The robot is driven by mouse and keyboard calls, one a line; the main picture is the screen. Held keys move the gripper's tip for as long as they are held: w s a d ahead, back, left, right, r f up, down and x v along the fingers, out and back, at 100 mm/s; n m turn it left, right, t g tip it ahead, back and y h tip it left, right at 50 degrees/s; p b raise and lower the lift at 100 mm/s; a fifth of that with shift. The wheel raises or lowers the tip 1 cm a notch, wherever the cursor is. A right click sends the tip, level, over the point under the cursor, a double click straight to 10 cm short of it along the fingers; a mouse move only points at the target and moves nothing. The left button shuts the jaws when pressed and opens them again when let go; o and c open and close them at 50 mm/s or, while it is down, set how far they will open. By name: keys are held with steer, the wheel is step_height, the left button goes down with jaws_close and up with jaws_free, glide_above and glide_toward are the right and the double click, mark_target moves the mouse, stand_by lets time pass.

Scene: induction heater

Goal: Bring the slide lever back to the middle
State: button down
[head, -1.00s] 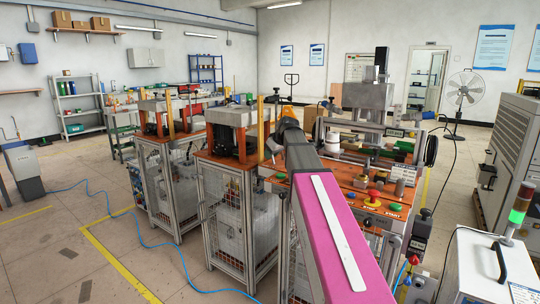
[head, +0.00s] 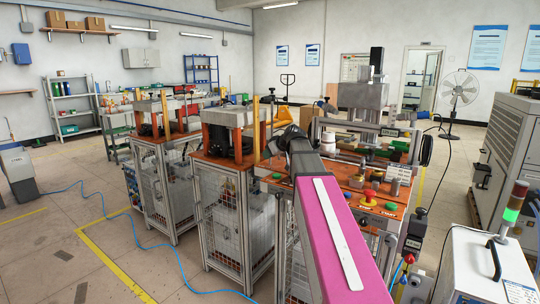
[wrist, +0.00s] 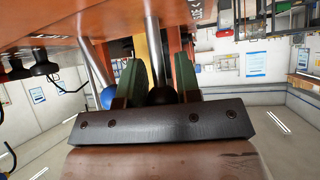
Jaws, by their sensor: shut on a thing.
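In the wrist view my gripper (wrist: 158,82) has two green fingers on either side of a metal lever rod (wrist: 152,45) with a black ball knob (wrist: 160,96). The fingers are closed on this lever, near the knob. A second rod with a blue ball knob (wrist: 108,97) stands just left of the fingers, close beside them. In the head view the induction heater station (head: 375,180) has an orange top, and my arm hides the gripper and the levers there.
Red and green buttons (head: 367,197) sit on the station's front panel. Two caged stations (head: 225,215) stand to its left. A white box with a signal lamp (head: 515,200) stands at right. A blue hose (head: 150,240) runs over the floor at left. Black knobs (wrist: 45,62) show at left in the wrist view.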

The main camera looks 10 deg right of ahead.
steer(key=c, duration=0.8)
jaws_free()
steer(key=shift+w+a, duration=0.1)
steer(key=shift+w, duration=0.05)
